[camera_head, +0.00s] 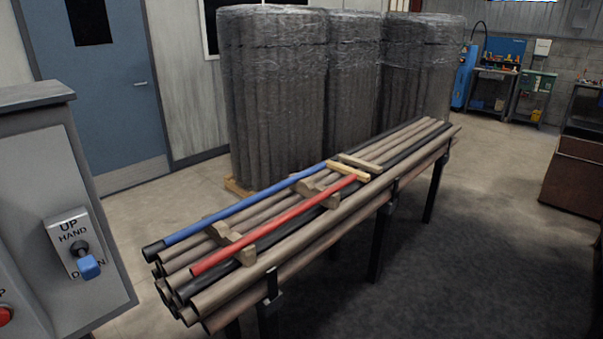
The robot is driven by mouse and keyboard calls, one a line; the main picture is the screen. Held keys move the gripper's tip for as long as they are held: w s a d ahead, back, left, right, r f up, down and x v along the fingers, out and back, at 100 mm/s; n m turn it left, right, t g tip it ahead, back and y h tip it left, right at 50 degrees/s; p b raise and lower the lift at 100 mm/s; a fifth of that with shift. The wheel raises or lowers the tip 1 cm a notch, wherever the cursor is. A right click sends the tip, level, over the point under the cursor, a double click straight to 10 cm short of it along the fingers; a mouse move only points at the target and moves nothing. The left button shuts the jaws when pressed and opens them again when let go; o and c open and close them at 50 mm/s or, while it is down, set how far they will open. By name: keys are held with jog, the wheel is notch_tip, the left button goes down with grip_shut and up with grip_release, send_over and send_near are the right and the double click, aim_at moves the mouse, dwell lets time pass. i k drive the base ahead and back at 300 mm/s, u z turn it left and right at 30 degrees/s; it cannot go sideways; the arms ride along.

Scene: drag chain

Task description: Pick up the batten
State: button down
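A light yellow wooden batten (348,171) lies crosswise on top of the pipe stack, at the far ends of the blue and red pipes. A second, duller wooden strip (360,163) lies just beyond it, roughly parallel. Two notched wooden pieces, one nearer (231,238) and one farther (318,192), also lie across the stack. The blue pipe (250,204) and the red pipe (275,227) run lengthwise over the stack. I cannot tell for certain which wooden piece the task means. My gripper is not in view.
The brown and black pipes (240,290) rest on a rack with dark legs (380,243). Wrapped bundles (272,100) stand behind it. A grey control box (60,200) with a blue lever fills the left. Dark open floor (470,260) lies to the right; a brown cabinet (572,175) stands beyond.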

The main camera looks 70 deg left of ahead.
aim_at(363, 177)
jog(key=u, duration=1.8)
jog(key=i, duration=3.35)
jog(key=u, duration=2.05)
